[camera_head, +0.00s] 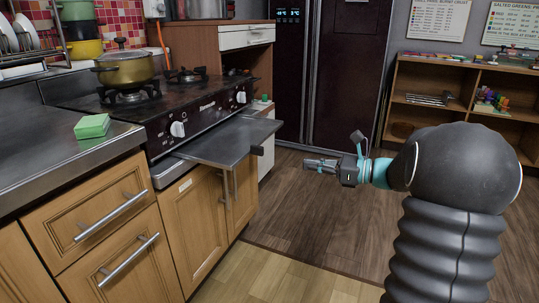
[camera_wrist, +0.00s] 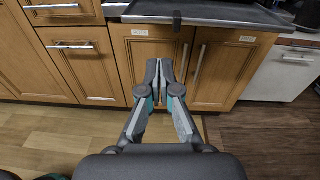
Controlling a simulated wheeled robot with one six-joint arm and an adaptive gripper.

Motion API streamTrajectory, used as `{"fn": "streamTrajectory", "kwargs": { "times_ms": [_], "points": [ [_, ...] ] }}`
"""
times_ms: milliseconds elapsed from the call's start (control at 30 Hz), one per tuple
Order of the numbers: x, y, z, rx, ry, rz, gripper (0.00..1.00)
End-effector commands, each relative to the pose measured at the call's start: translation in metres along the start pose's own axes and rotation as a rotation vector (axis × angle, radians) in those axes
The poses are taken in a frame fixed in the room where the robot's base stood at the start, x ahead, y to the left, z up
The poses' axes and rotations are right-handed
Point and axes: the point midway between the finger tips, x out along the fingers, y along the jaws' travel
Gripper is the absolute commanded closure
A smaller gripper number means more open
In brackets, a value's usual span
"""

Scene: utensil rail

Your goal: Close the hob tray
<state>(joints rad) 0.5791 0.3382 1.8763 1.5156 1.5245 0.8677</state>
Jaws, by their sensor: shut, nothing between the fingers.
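The hob tray (camera_head: 222,140) is a flat grey metal tray below the stove's knobs. It sticks out well past the cabinet fronts, so it stands open. In the wrist view the tray (camera_wrist: 215,13) crosses the top, with a dark tab at its front edge. My gripper (camera_head: 308,164) is to the right of the tray in the head view, apart from it, pointing left. In the wrist view my gripper (camera_wrist: 162,68) has its fingers together and empty, in front of the wooden cabinet doors (camera_wrist: 150,60).
The gas hob (camera_head: 160,92) holds a yellow pot (camera_head: 125,70). A green sponge (camera_head: 92,126) lies on the left counter. Drawers with bar handles (camera_head: 110,215) are at the left. A dark fridge (camera_head: 330,70) and an open shelf (camera_head: 440,90) stand behind. The floor before the cabinets is clear.

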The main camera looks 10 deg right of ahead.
Motion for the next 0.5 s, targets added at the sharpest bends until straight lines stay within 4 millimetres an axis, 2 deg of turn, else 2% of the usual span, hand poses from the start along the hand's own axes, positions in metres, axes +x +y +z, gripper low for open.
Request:
{"fn": "streamTrajectory", "kwargs": {
  "times_ms": [100, 233, 367, 500],
  "points": [
    [-0.01, -0.019, -0.004, 0.049, -0.054, -0.037, 1.0],
    [-0.007, -0.025, -0.003, 0.065, -0.074, -0.047, 1.0],
    [0.009, -0.025, -0.002, 0.064, -0.073, -0.045, 1.0],
    [0.034, -0.025, 0.0, 0.063, -0.072, -0.043, 1.0]
  ]
}}
